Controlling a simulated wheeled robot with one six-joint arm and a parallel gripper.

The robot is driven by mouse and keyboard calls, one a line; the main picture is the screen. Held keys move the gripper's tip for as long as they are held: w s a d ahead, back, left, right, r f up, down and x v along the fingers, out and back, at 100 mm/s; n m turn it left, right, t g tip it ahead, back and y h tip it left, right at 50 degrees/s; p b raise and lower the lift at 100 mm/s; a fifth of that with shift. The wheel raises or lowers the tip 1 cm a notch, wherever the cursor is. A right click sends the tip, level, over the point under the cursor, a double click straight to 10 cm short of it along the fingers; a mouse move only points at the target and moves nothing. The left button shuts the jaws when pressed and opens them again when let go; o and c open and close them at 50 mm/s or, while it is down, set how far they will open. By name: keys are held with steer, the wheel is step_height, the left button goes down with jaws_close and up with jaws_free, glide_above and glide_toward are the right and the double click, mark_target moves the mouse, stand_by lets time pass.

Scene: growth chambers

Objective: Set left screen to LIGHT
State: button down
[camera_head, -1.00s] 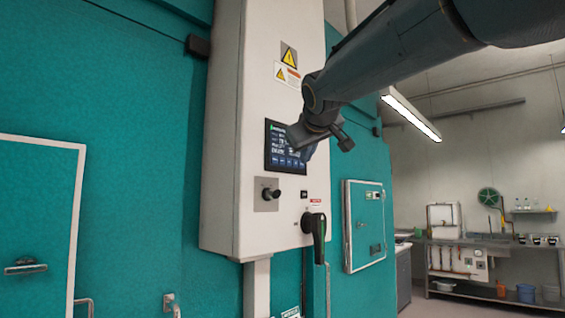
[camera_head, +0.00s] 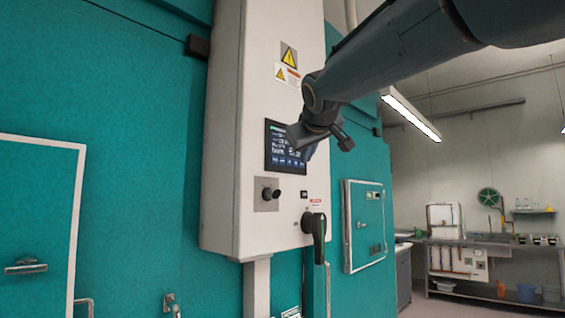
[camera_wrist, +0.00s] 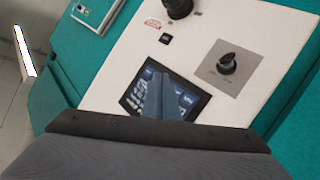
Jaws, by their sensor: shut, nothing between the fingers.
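The screen (camera_head: 285,149) is a dark touch panel with small light text and a row of blue buttons along its bottom. It is set in the front of a tall white control cabinet (camera_head: 262,90). My gripper (camera_head: 307,155) is in front of the screen's right edge and covers part of it. In the wrist view the shut fingers (camera_wrist: 157,103) overlap the middle of the screen (camera_wrist: 188,97). I cannot tell whether the fingertips touch the glass. The screen's text is too small to read.
Below the screen are a black rotary knob (camera_head: 270,194) on a grey plate and a large black handle (camera_head: 317,228). Warning labels (camera_head: 288,55) are above. Teal walls flank the cabinet. A bench with a sink (camera_head: 480,243) stands far right.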

mark_target(282, 161)
stand_by(0.3)
steer(key=s+d, duration=0.1)
steer(key=s+d+b, duration=0.1)
steer(key=d, duration=0.1)
steer(key=shift+s, duration=0.15)
steer(key=w+a, duration=0.5)
steer(key=a, duration=0.2)
steer(key=shift+w, duration=0.2)
stand_by(0.4)
stand_by(2.0)
steer(key=shift+w+a, duration=0.25)
steer(key=shift+a, duration=0.05)
